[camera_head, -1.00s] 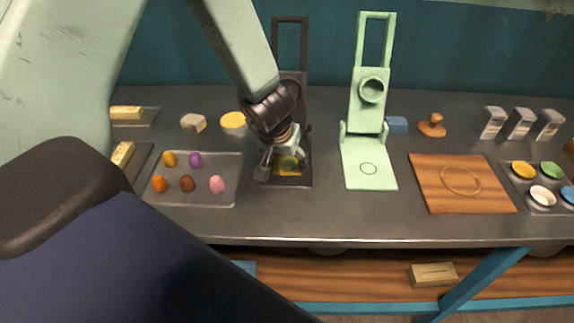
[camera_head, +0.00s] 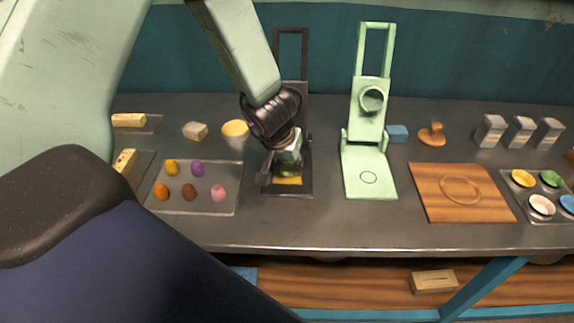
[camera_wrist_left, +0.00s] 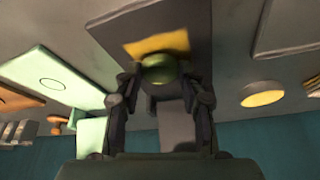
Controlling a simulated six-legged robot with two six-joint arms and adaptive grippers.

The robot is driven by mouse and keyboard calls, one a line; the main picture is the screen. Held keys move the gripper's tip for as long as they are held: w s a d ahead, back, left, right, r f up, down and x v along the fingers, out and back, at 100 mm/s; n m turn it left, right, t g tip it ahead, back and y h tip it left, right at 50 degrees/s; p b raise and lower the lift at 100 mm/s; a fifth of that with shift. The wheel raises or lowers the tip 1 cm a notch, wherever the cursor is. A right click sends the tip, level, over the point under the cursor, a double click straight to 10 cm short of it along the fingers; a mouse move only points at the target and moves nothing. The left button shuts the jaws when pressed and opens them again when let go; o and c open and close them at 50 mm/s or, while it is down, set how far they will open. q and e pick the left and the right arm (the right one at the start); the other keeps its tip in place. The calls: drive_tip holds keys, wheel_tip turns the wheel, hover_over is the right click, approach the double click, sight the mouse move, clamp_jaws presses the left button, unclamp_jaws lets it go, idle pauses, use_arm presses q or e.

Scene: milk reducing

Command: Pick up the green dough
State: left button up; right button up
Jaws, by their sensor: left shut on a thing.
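The green dough (camera_wrist_left: 160,72) is a small rounded lump between the fingers of my left gripper (camera_wrist_left: 160,90) in the left wrist view. My left gripper (camera_head: 287,170) is shut on it above the dark press (camera_head: 303,190). In the head view the gripper covers most of the dough. A yellow patch (camera_head: 288,181) shows on the press base just below, and it also shows in the wrist view (camera_wrist_left: 158,44). My right gripper is not in view.
A tray (camera_head: 232,205) with several coloured dough lumps stands left of the press. A pale green press (camera_head: 368,188) stands to the right, then a wooden board (camera_head: 465,205) and a tray of coloured cups (camera_head: 513,190). The table front is clear.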

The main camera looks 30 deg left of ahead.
sight(288, 169)
use_arm(q)
wheel_tip(288, 169, up, 9)
drive_tip(key=p, duration=0.6)
